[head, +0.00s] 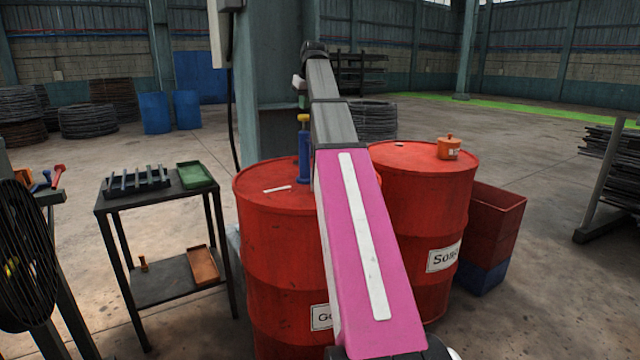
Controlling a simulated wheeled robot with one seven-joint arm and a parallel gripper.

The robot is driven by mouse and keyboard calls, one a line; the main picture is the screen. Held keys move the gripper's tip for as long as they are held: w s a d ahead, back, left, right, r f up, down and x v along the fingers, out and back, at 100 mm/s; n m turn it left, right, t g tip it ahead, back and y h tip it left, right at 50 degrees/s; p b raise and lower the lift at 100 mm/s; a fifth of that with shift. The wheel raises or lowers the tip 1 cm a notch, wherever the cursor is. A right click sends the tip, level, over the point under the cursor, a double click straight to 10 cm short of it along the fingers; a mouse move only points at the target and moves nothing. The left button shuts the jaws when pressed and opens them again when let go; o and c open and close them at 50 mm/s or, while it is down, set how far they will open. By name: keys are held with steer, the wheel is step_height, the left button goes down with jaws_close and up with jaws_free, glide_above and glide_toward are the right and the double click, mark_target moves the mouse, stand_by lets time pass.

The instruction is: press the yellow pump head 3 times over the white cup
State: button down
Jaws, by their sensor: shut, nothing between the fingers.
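A blue bottle (304,165) with a yellow pump head (303,118) stands upright on the top of the left red drum (275,240), just left of my arm. My gripper (302,103) is small and partly hidden at the far end of the arm. It appears right above the pump head, shut and empty. I cannot tell whether it touches the head. The white cup is not visible; my pink and grey arm covers part of the drum top beside the bottle.
A flat white strip (277,188) lies on the left drum. A second red drum (425,220) to the right carries a small orange lidded pot (449,148). A dark cart (155,200) with a green tray (195,175) stands left. A red crate (495,220) sits right.

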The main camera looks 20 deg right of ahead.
mark_target(304, 115)
steer(key=shift+f, duration=0.45)
steer(key=shift+f, duration=1.8)
steer(key=shift+r, duration=2.25)
steer(key=shift+f, duration=0.2)
steer(key=shift+f, duration=2.05)
steer(key=shift+r, duration=2.25)
